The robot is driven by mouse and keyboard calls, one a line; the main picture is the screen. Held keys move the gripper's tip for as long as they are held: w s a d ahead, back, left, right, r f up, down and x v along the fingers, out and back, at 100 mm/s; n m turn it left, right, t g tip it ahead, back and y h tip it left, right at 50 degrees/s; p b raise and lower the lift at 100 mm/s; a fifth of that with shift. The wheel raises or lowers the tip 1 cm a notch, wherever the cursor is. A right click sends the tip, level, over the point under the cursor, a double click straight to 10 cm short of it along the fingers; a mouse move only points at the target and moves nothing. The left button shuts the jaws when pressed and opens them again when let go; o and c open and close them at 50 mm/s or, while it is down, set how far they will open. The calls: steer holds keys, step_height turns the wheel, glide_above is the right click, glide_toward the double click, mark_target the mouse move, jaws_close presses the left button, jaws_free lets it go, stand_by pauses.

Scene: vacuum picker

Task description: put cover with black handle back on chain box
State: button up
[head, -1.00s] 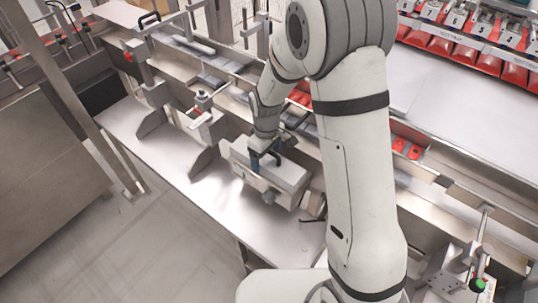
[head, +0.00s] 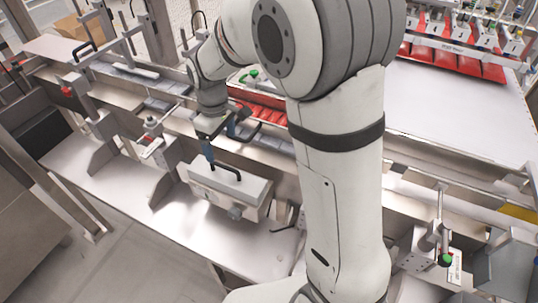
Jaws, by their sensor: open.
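The silver cover (head: 255,187) with its black handle (head: 227,170) lies on top of the metal chain box (head: 207,194) at the front of the machine. The cover looks about level; I cannot tell whether its edges are fully seated. My gripper (head: 221,142) is open and empty, with its blue-tipped fingers just above and behind the handle. The fingers look apart from the handle, though the left fingertip is close to its left end. My arm hides part of the machine to the right.
A bare metal shelf (head: 185,222) runs in front of the box. Upright brackets (head: 103,140) stand to the left. Red packs (head: 262,112) lie in the channel behind, and a green-knobbed lever (head: 446,258) stands at the right.

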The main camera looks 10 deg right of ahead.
steer(key=s+d+r+m+t, duration=0.1)
steer(key=s+d+r+m, duration=0.3)
steer(key=s+d, duration=0.3)
steer(key=s+d+r+m+t, duration=0.2)
steer(key=s+d+r+m, duration=0.2)
steer(key=s, duration=0.8)
steer(key=d+m, duration=0.2)
steer(key=d, duration=0.2)
steer(key=shift+s+r, duration=0.3)
